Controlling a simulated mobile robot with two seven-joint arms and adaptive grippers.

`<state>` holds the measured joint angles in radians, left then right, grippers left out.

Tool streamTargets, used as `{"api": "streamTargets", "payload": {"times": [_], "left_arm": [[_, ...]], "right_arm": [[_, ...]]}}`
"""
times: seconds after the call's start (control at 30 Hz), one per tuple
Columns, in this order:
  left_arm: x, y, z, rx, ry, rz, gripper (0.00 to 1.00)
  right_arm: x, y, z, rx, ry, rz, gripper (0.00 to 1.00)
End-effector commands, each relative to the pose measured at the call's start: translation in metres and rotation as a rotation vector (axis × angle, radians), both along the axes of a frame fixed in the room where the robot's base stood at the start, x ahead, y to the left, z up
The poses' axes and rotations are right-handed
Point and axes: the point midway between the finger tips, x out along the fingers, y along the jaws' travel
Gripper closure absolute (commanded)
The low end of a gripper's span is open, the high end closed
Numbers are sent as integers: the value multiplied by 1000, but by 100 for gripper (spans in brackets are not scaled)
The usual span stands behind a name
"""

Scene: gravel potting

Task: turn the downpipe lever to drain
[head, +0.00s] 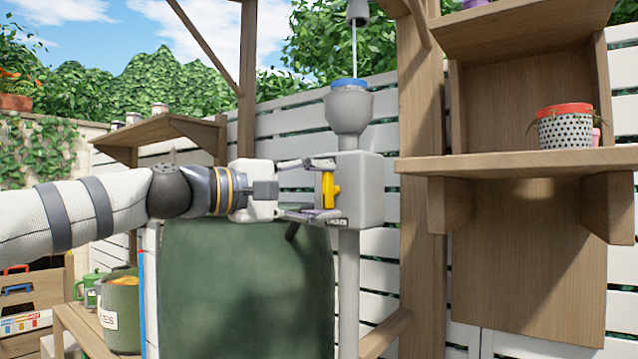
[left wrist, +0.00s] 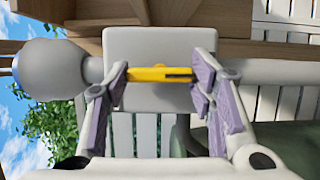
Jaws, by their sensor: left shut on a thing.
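The yellow downpipe lever (head: 329,190) sits on the side of the grey diverter box (head: 362,188). It stands upright in the head view. My left gripper (head: 322,189) reaches in from the left, with one finger above the lever and one below. In the left wrist view the lever (left wrist: 158,74) lies across the picture between the purple finger pads, which are shut on its two ends. A small dark label shows at the box's lower edge, partly behind the lower finger. My right gripper is not in view.
A grey funnel (head: 348,108) with a blue ring is above the box, and a grey pipe (head: 348,290) runs below. A large green barrel (head: 245,290) stands under my left arm. A wooden shelf (head: 520,165) with a dotted pot (head: 565,130) is at right.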

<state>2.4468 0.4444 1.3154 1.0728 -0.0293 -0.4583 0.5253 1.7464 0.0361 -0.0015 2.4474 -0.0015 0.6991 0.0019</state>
Motion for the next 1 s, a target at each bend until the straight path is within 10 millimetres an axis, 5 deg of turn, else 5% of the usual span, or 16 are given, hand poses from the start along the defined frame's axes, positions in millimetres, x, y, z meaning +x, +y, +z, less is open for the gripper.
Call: {"api": "streamTargets", "payload": {"times": [0.57, 0.6, 0.7, 1.0], "left_arm": [[0, 0, 1, 26, -22, 1, 78], [0, 0, 1, 26, -22, 1, 48], [0, 0, 1, 26, -21, 1, 30], [-1, 2, 1, 25, -19, 1, 30]], "right_arm": [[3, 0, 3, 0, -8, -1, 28], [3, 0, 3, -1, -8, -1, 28], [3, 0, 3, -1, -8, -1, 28], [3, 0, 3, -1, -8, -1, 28]]}}
